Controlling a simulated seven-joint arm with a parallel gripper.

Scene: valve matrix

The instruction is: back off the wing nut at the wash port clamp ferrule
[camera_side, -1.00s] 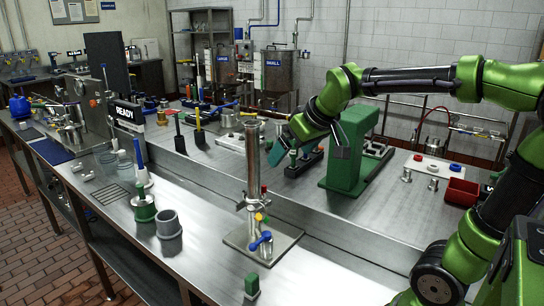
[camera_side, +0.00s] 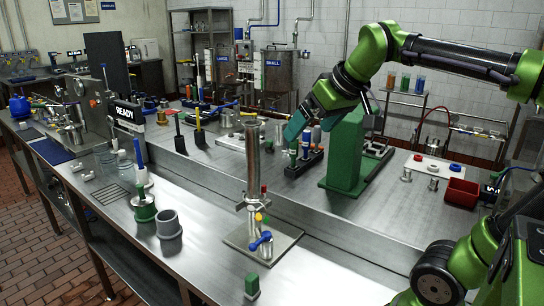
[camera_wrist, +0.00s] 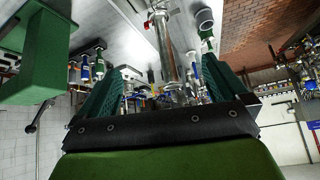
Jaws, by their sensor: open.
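An upright steel column (camera_side: 253,165) stands on a flat metal plate (camera_side: 288,243) on the front bench. Low on it are a red-handled part (camera_side: 264,189), a small yellow part (camera_side: 259,217) and a blue lever-like part (camera_side: 261,240). I cannot tell which fitting is the wash port clamp ferrule, nor make out its wing nut. My gripper (camera_side: 308,127), with teal fingers, is open and empty, above and to the right of the column and clear of it. In the wrist view my gripper (camera_wrist: 162,82) has its fingers spread, with the steel column (camera_wrist: 165,45) beyond them.
A green stand (camera_side: 345,155) is close right of my gripper. A dark rack (camera_side: 305,162) with small coloured-top items is just below it. A red bin (camera_side: 461,192) is at the right. A green-based cylinder (camera_side: 145,207) and grey cup (camera_side: 168,225) stand left of the column.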

